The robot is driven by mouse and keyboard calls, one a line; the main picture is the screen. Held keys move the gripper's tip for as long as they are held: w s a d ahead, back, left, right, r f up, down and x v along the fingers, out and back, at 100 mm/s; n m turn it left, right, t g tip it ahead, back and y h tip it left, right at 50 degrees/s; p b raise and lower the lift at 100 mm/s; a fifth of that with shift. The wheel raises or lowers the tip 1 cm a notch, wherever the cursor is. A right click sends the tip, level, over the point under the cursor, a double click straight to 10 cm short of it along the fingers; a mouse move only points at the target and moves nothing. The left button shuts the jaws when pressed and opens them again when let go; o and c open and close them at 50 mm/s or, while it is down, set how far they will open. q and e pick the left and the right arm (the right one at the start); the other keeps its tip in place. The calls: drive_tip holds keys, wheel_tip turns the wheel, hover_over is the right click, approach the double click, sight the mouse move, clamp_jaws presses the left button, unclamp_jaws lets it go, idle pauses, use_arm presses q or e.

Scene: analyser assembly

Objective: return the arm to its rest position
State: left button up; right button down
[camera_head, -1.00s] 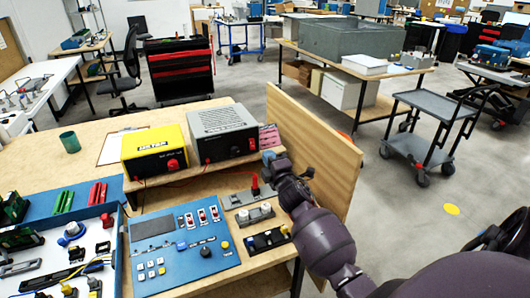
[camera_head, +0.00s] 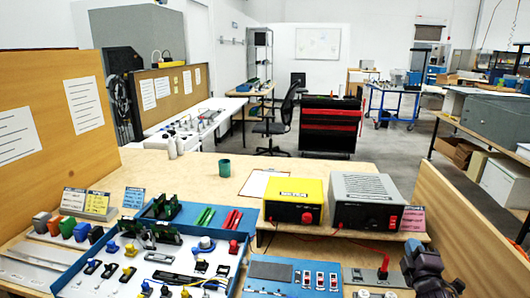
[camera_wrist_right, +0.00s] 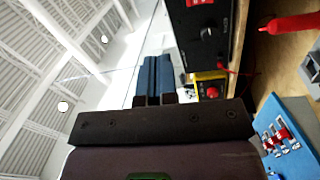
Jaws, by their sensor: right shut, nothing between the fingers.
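My right gripper (camera_head: 418,252) is at the lower right of the head view, at the right end of the workbench, in front of the grey power unit (camera_head: 366,203). It also shows in the right wrist view (camera_wrist_right: 154,78), where its two blue fingers are together with nothing between them. A red probe (camera_head: 383,266) stands just left of the gripper in the head view; I cannot tell whether they touch. The rest of my right arm is mostly out of the picture. My left gripper is in neither view.
A wooden side panel (camera_head: 462,235) stands close right of my gripper. A yellow unit (camera_head: 293,200) sits beside the grey one. A blue switch panel (camera_head: 270,272) and a blue-rimmed parts tray (camera_head: 150,268) lie on the bench (camera_head: 205,172). A green cup (camera_head: 225,167) stands behind.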

drive_tip(key=s+a+f+m+g+y, duration=0.3)
drive_tip(key=s+a+f+m, duration=0.7)
drive_tip(key=s, duration=0.1)
drive_tip(key=s+a+f+m+g, duration=0.1)
drive_tip(key=s+a+f+g, duration=0.1)
drive_tip(key=s+f, duration=0.3)
drive_tip(key=s+a+f+m+g+y, duration=0.1)
drive_tip(key=s+f, duration=0.5)
drive_tip(key=s, duration=0.8)
drive_tip(key=shift+s+a+f+g+y, duration=0.15)
drive_tip(key=shift+a+g+y, duration=0.15)
drive_tip(key=shift+a+g, duration=0.75)
